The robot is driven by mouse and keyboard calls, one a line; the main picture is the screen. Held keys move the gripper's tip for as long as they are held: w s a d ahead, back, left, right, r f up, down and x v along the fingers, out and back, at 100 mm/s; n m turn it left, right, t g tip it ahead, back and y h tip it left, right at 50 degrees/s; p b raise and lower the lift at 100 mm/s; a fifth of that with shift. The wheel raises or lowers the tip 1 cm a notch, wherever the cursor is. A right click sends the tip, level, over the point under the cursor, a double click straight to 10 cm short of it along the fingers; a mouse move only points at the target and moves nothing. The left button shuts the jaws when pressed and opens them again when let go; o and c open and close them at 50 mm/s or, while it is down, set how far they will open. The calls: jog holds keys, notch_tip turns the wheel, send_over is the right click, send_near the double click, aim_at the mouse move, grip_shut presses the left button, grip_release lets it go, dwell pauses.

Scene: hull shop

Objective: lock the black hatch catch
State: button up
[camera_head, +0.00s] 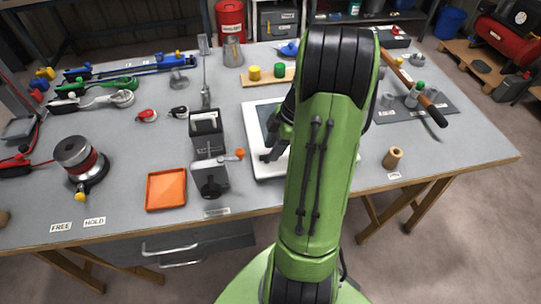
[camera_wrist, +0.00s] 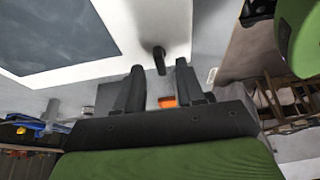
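The hatch is a white-framed panel (camera_head: 262,172) with a dark window, lying on the bench and partly hidden behind my arm. In the wrist view its white frame (camera_wrist: 140,25) and dark window fill the upper left. A short black catch (camera_wrist: 160,60) stands out from the white frame there, just beyond my fingertips. My gripper (camera_wrist: 158,80) is open, with the catch seen in the gap between its two fingers and no clear contact. In the head view my gripper (camera_head: 274,140) is over the hatch, mostly hidden by my arm. Whether the catch is locked cannot be told.
A grey clamp block with an orange-tipped lever (camera_head: 210,170) and an orange tray (camera_head: 166,190) are left of the hatch. A tan cylinder (camera_head: 393,158) and a long-handled hammer (camera_head: 420,97) are to the right. The bench's front edge runs close below the hatch.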

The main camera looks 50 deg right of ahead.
jog(key=shift+x, duration=1.1)
grip_shut()
